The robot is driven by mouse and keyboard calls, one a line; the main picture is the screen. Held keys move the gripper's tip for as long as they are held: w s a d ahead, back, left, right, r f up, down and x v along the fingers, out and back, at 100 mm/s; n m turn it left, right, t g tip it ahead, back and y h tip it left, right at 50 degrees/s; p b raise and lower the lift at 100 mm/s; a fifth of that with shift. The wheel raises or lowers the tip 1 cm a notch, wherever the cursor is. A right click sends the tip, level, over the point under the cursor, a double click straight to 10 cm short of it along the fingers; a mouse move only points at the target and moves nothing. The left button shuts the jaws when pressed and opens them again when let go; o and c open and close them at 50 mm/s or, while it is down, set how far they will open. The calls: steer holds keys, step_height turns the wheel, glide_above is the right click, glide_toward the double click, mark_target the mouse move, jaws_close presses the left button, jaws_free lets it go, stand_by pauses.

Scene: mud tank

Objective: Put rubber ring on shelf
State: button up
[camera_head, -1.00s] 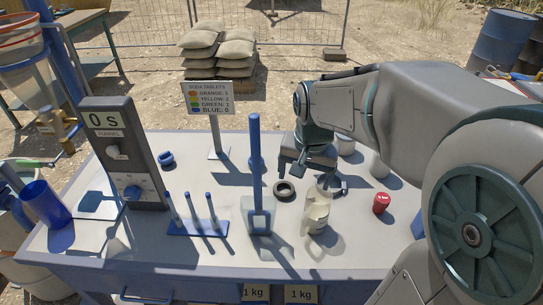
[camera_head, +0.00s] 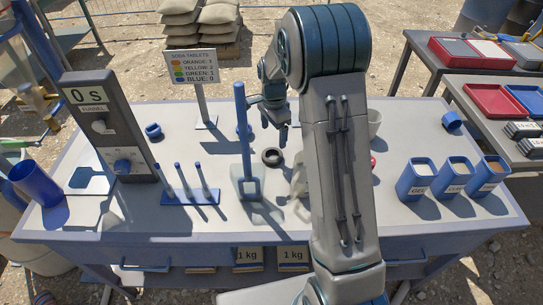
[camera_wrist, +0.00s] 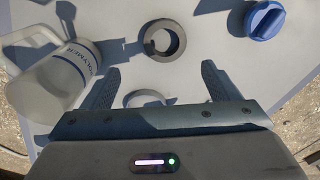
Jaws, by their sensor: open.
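The rubber ring (camera_head: 272,157) is dark and lies flat on the tabletop, between the blue upright post and the pale jug. In the wrist view the ring (camera_wrist: 179,42) lies beyond my fingertips, nearly centred between them and apart from both. My gripper (camera_wrist: 158,80) is open and empty. In the head view my gripper (camera_head: 281,128) hangs just behind the ring, partly hidden by my arm. A lower shelf (camera_head: 215,281) shows under the table front; most of it is hidden.
A pale jug labelled polymer (camera_wrist: 70,72) is close to my left finger; my arm partly covers it in the head view. A blue knob-like part (camera_wrist: 265,20) is at upper right. A blue post (camera_head: 245,140), tube rack (camera_head: 193,196) and blue containers (camera_head: 417,180) stand on the table.

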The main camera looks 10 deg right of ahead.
glide_above(273, 159)
steer(key=f, duration=0.5)
steer(key=shift+s+f+p, duration=0.2)
steer(key=shift+s+p, duration=0.1)
steer(key=shift+w+f+p, duration=0.2)
steer(key=shift+f+p, duration=0.15)
steer(key=shift+f, duration=0.9)
steer(key=shift+w+f+p, duration=0.2)
steer(key=shift+f+p, duration=0.15)
steer(key=shift+f, duration=0.9)
steer(key=c, duration=1.1)
steer(key=shift+c, duration=0.2)
